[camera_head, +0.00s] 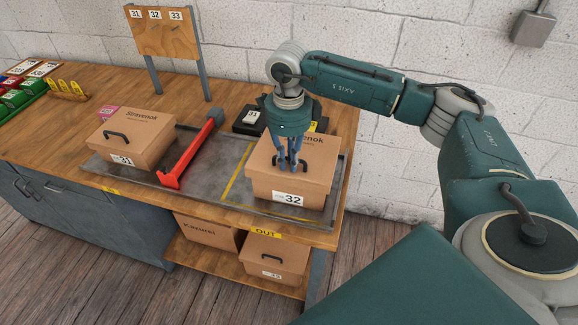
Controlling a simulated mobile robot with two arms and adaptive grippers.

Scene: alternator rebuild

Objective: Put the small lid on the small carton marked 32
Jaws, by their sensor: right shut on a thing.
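The small carton marked 32 (289,197) stands upright at the right end of the grey tray, inside yellow lines. A brown lid (318,157) with dark lettering lies over its top. I cannot tell whether it is fully seated. My right gripper (291,166) points down from above and is shut at the middle of the lid, on its handle, which the fingers mostly hide. My left gripper is not in view.
The carton marked 31 (126,142), lidded with a black handle, stands left on the grey tray (203,180). A red bar tool (187,154) lies between the cartons. A dark device (249,120) is behind carton 32. A numbered board (163,35) stands at the back. Cartons sit on the shelf below.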

